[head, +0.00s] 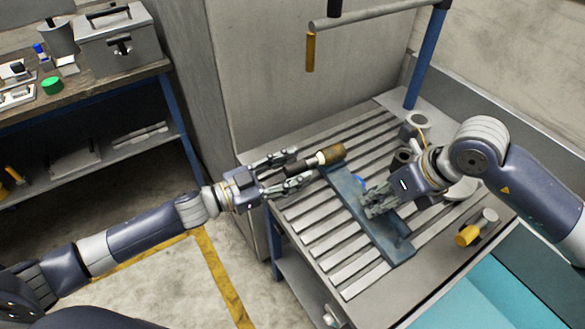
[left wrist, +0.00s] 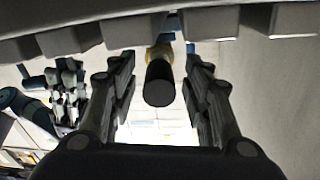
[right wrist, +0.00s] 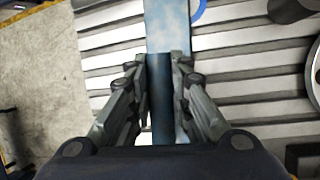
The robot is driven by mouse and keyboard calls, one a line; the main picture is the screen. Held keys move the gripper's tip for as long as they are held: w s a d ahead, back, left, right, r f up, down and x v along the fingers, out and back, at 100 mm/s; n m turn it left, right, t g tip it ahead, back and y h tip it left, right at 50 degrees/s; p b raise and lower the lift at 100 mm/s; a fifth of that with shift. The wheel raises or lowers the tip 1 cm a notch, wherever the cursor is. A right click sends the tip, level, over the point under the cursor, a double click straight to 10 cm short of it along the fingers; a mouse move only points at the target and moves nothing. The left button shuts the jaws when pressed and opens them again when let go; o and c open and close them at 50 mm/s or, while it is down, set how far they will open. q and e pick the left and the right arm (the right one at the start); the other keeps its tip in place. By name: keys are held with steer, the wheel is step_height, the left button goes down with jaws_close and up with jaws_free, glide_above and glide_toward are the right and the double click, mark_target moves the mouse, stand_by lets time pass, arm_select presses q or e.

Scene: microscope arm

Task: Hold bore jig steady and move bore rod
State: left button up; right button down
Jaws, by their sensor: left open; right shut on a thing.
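The bore jig is a long blue bar (head: 385,238) lying across the slatted bench top. A brass-coloured cylinder (head: 332,154) is at its upper end. The bore rod (head: 299,168) has a dark grip and a pale collar, and points into that cylinder; how deep it sits is hidden. My left gripper (head: 304,167) is open, its fingers on either side of the dark grip. In the left wrist view the rod's black end (left wrist: 160,85) is between the fingers, apart from both. My right gripper (head: 372,202) is shut on the bar, which also shows between its fingers (right wrist: 167,30).
The slatted bench top (head: 300,215) is clear at the left of the jig. A yellow-ended cylinder (head: 468,235) lies at the right. Grey round parts (head: 416,122) stand behind my right gripper. A horizontal bar (head: 370,17) with an orange hanging handle (head: 310,52) is overhead.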

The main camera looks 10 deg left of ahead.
mark_target(306, 165)
arm_select(q)
jaws_close()
steer(key=shift+x, duration=1.9)
jaws_free()
steer(key=shift+a, duration=0.1)
steer(key=shift+s+a, duration=0.35)
steer(key=shift+a, duration=0.05)
steer(key=v, duration=1.1)
arm_select(e)
steer(key=c, duration=1.4)
jaws_free()
